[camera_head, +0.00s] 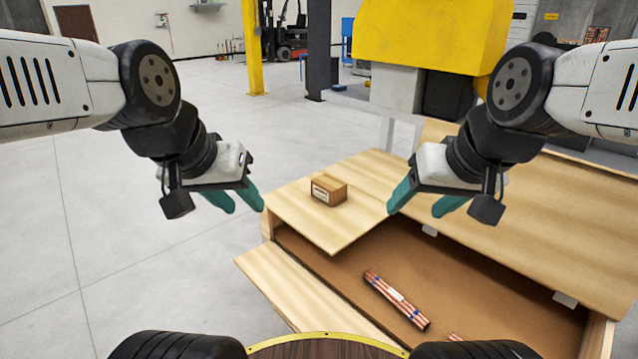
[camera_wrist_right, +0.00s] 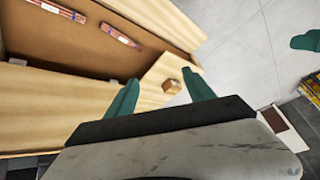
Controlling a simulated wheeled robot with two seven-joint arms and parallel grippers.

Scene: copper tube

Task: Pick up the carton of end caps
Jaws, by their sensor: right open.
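The carton of end caps, a small brown box with a white label (camera_head: 328,191), sits on a light wooden panel (camera_head: 290,212) of the crate. It also shows in the right wrist view (camera_wrist_right: 172,86), beyond the fingers and near the panel's end. My left gripper (camera_head: 244,207) is open and empty, left of the carton and apart from it. My right gripper (camera_head: 413,210) is open and empty, right of the carton and apart from it; its teal fingers also show in the right wrist view (camera_wrist_right: 160,88).
The open part of the wooden crate holds a bundle of copper tubes (camera_head: 397,300), with another partly visible at the bottom. A second wooden panel (camera_head: 560,220) covers the right side. A yellow machine (camera_head: 435,35) stands behind. Grey floor at left is clear.

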